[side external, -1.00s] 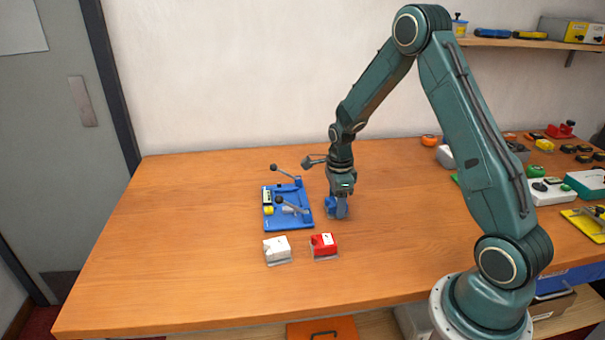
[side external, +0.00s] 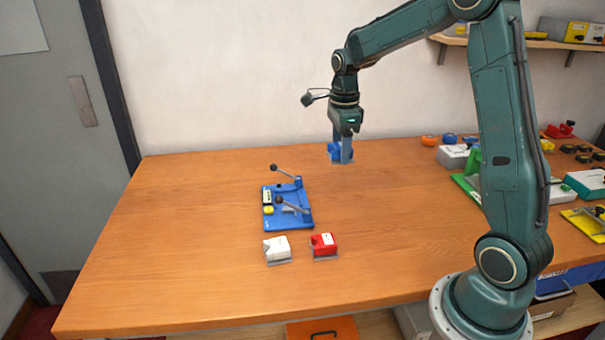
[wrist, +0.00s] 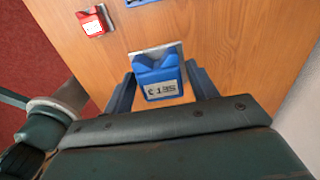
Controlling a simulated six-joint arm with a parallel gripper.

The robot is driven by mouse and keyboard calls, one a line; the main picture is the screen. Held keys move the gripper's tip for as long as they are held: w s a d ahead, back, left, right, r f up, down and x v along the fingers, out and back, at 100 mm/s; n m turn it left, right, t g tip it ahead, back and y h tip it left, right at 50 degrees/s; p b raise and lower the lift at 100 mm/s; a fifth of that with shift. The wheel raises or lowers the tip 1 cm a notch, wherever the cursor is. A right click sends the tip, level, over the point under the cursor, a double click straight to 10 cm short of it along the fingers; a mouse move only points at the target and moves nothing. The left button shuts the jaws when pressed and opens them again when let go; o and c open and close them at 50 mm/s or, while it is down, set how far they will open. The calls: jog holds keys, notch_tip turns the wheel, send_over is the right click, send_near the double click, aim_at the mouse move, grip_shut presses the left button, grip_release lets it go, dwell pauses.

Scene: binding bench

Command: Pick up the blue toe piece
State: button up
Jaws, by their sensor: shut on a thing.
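The blue toe piece (wrist: 157,76) is a small blue block with a V-shaped notch, a printed label and a pale metal plate at its far edge. In the wrist view it sits between the two blue fingers of my gripper (wrist: 162,92), which is shut on it. In the side view, my gripper (side external: 343,152) points down and holds the blue toe piece (side external: 335,151) above the back part of the bench, clear of the wood. The finger in front hides part of the piece.
A blue fixture (side external: 288,222) with two black-knobbed levers lies mid-bench. A white block (side external: 277,248) and a red block (side external: 323,244) stand in front of it. Several tools and boxes crowd the right side. The bench's left part (side external: 180,230) is clear.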

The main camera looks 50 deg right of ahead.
jog(key=shift+r, duration=1.45)
jog(key=shift+w+f, duration=0.1)
jog(key=shift+w+a+f, duration=0.1)
jog(key=shift+w+f, duration=0.2)
jog(key=shift+w, duration=0.2)
jog(key=w+a+f, duration=0.5)
jog(key=w+f, duration=0.5)
jog(key=w, duration=0.1)
jog(key=shift+w, duration=0.4)
jog(key=shift+f, duration=0.25)
jog(key=shift+f, duration=3)
jog(key=shift+f, duration=0.5)
